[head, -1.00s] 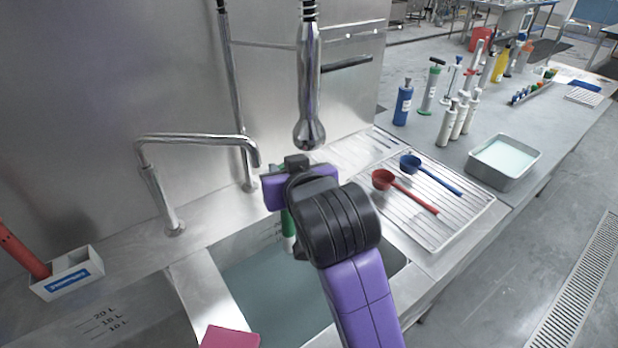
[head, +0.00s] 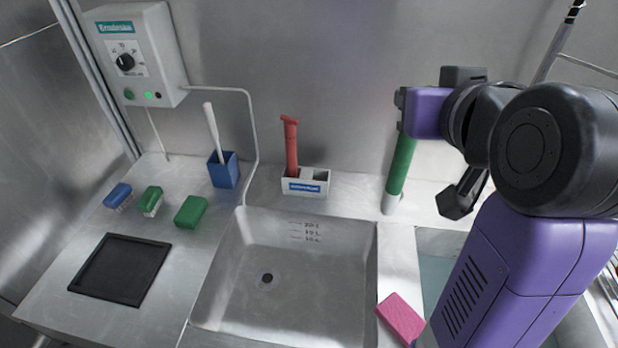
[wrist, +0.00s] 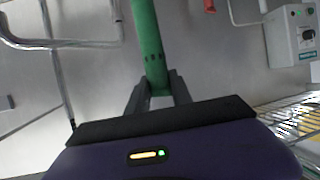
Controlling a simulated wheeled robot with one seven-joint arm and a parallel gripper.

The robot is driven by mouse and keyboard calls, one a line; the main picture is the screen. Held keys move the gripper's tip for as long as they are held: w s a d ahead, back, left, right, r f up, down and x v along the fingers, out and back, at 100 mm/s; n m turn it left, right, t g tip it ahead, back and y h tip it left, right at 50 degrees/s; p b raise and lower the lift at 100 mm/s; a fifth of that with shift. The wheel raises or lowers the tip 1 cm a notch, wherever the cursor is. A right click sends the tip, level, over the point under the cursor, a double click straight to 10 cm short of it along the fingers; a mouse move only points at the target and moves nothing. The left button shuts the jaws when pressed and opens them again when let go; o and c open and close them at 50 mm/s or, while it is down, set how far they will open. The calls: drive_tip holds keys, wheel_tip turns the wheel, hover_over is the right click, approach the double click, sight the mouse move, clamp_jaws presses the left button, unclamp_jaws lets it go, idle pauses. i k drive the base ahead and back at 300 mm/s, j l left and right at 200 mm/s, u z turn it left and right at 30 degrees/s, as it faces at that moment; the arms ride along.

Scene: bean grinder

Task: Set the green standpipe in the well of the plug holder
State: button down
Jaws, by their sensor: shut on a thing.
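The green standpipe (head: 402,165) has a pale lower end and hangs nearly upright, slightly tilted, right of the plug holder. My gripper (head: 402,108) is shut on its upper part. In the wrist view the fingers (wrist: 158,82) close on the green pipe (wrist: 147,35). The plug holder (head: 305,186) is a small white box with a blue label, on the ledge behind the empty sink. A red standpipe (head: 291,150) stands in its left well; its right well looks empty. Whether the green pipe's lower end touches the ledge, I cannot tell.
The empty sink (head: 300,268) lies in front of the holder. A blue box with a white-handled brush (head: 224,170) stands to the left. A pink block (head: 400,318) lies on the divider. A control box (head: 140,55) hangs on the wall.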

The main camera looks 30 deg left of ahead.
sight(319, 192)
drive_tip(key=i+j, duration=0.4)
drive_tip(key=j, duration=0.25)
drive_tip(key=i+j, duration=0.15)
drive_tip(key=j, duration=0.15)
